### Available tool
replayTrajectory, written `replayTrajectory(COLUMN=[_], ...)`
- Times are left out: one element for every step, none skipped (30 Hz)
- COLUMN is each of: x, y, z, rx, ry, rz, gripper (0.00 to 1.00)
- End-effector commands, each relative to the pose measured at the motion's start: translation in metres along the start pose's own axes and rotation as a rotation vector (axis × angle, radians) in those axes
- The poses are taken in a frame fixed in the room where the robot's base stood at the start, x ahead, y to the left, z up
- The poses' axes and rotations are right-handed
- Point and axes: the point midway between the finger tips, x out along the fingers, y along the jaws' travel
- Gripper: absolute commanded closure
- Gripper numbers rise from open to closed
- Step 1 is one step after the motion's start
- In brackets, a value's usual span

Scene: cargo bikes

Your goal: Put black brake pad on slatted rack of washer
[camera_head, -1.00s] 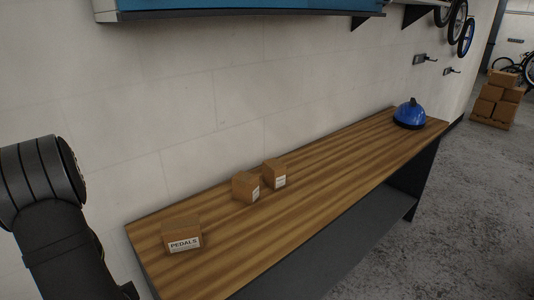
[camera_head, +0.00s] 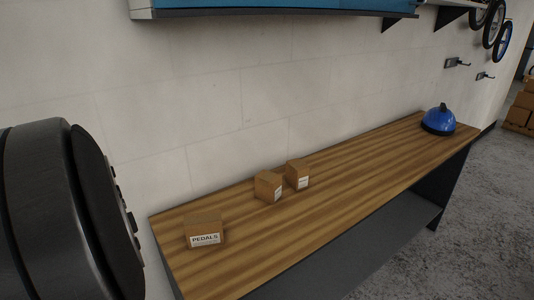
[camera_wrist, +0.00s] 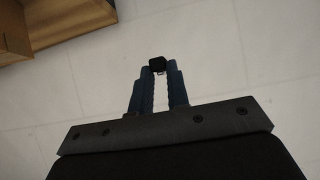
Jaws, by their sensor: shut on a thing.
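In the wrist view my gripper (camera_wrist: 158,72) is shut on a small black block, the brake pad (camera_wrist: 157,64), held at the fingertips. The blue fingers stand slightly apart with the pad between their ends. Behind them is a pale tiled surface, and the pad appears clear of it. The head view shows only a dark part of my arm at the left, not the gripper or the pad. No washer or slatted rack can be made out in either view.
A wooden bench (camera_head: 336,196) runs along the pale wall. On it stand a box labelled PEDALS (camera_head: 204,231), two smaller cardboard boxes (camera_head: 268,186) and a blue helmet (camera_head: 438,120). A blue-fronted cabinet (camera_head: 270,5) hangs above. A brown wooden structure (camera_wrist: 62,18) shows in the wrist view.

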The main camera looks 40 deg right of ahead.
Motion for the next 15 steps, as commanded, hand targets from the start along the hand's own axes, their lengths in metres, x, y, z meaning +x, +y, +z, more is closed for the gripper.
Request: replayTrajectory(x=[-0.005,-0.008,-0.011,-0.014,-0.016,-0.015,-0.011,-0.008,-0.005,-0.002,0.001,0.004,0.007,0.01,0.015], y=[0.0,0.0,0.0,0.0,0.0,0.004,0.01,0.015,0.022,0.027,0.033,0.042,0.048,0.056,0.066], z=[-0.008,-0.012,-0.017,-0.021,-0.025,-0.028,-0.031,-0.033,-0.037,-0.041,-0.043,-0.049,-0.052,-0.056,-0.061], rx=[0.0,0.0,0.0,0.0,0.0,0.005,0.011,0.017,0.024,0.03,0.035,0.044,0.051,0.058,0.068], ry=[0.004,0.005,0.005,0.006,0.005,0.002,0.0,0.0,-0.001,-0.001,-0.001,0.0,0.0,0.0,0.0], rz=[0.0,0.0,0.0,0.0,0.0,0.007,0.017,0.024,0.036,0.044,0.052,0.066,0.075,0.086,0.101], gripper=[1.0,1.0,1.0,1.0,1.0,1.0,1.0,1.0,1.0,1.0,1.0,1.0,1.0,1.0,1.0])
